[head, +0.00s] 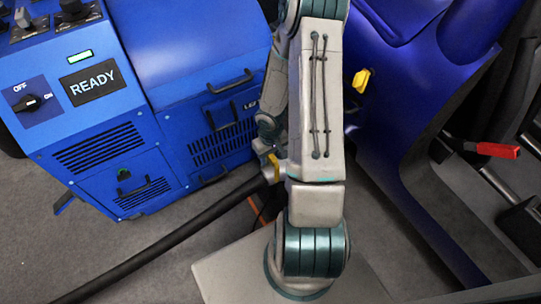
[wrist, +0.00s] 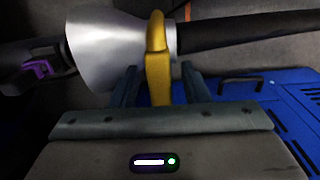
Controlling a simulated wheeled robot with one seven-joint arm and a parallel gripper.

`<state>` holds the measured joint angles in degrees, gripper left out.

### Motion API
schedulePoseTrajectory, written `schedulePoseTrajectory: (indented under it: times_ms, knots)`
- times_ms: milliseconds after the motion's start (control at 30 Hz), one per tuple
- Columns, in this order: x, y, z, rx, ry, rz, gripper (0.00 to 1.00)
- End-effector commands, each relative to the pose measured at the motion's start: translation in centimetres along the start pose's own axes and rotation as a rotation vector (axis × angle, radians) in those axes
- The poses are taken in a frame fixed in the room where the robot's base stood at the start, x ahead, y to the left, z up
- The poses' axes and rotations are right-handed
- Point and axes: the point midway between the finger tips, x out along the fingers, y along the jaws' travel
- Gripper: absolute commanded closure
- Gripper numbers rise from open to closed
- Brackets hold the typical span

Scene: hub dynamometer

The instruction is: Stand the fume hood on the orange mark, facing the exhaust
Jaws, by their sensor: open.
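The fume hood (wrist: 105,50) is a pale metal cone with an upright yellow handle (wrist: 158,75) and a black hose (wrist: 235,25) on its narrow end. Its wide mouth faces left in the wrist view, towards a dark pipe-like part (wrist: 25,68) that may be the exhaust. My gripper (wrist: 160,78) is open, with one finger on each side of the handle; contact cannot be told. In the head view my gripper (head: 268,150) is at the hood (head: 270,173), mostly behind my arm. An orange strip (head: 256,210), perhaps the mark, shows on the floor nearby, partly hidden.
A blue cabinet (head: 150,110) with a READY display and handles stands at the left. The black hose runs across the grey floor (head: 190,222) to the lower left. A blue vehicle body (head: 385,140) with a yellow piece (head: 361,80) stands at the right.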

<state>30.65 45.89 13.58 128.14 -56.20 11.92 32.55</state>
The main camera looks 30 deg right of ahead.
Motion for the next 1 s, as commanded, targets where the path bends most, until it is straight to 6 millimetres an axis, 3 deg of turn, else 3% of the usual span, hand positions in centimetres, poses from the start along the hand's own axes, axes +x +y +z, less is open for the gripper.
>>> schedulePoseTrajectory:
  times_ms: [167,500,867,1000]
  knots:
    - [-2.2,0.0,0.0,0.001,0.002,0.0,0.58]
    - [-9.2,0.1,0.0,0.002,0.003,0.001,0.58]
    - [-12.8,0.0,0.0,-0.002,-0.001,0.011,0.58]
    - [-15.6,0.0,0.1,-0.006,-0.005,0.066,0.58]
